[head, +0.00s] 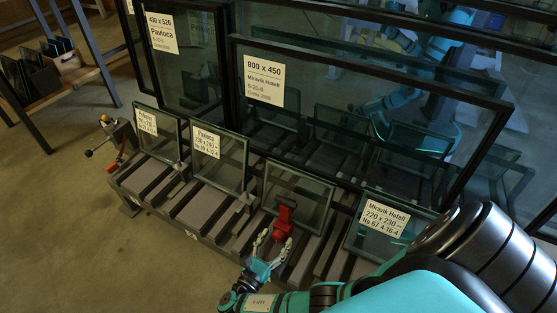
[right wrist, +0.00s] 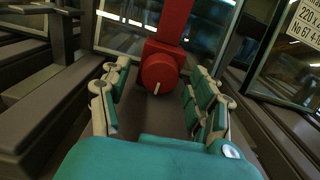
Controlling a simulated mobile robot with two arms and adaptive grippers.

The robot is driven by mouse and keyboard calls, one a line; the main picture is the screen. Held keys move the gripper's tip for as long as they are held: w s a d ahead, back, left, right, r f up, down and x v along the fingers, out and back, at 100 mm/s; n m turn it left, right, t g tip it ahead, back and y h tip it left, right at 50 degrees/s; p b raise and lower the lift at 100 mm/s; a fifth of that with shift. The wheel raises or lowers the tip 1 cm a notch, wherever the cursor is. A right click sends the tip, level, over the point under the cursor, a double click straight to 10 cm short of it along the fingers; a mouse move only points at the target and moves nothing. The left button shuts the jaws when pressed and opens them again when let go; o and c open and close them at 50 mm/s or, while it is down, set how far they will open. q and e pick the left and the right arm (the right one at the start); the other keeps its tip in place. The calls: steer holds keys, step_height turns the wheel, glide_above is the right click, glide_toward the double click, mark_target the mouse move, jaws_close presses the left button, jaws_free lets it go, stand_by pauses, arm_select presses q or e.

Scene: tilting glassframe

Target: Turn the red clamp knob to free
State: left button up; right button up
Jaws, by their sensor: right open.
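The red clamp knob (head: 282,224) sits at the front of the rack, below a small glass pane. In the right wrist view the round knob (right wrist: 159,74) faces me, with a short white mark on its face standing near vertical. A red clamp arm (right wrist: 176,22) rises above it. My right gripper (head: 274,245) is open just in front of the knob. In the right wrist view its fingers (right wrist: 161,82) stand apart on the left and right of the knob, with gaps visible on both sides. My left gripper is not in view.
The slotted rack (head: 200,207) holds several small labelled panes. A large framed pane labelled 800 x 450 (head: 350,115) stands behind, with reflections in it. A pane labelled 220 x 230 (head: 385,222) stands right of the knob. The floor at left (head: 60,220) is clear.

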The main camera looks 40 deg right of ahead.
steer(key=c, duration=1.2)
steer(key=shift+o, duration=0.2)
steer(key=shift+a+r+n+p, duration=0.1)
steer(key=shift+r+n+p, duration=0.15)
steer(key=shift+n+p, duration=0.5)
steer(key=shift+n, duration=0.65)
steer(key=n+p, duration=0.1)
steer(key=n, duration=0.2)
steer(key=shift+f, duration=0.2)
steer(key=o, duration=1.2)
steer(key=shift+c, duration=0.2)
steer(key=shift+r, duration=0.15)
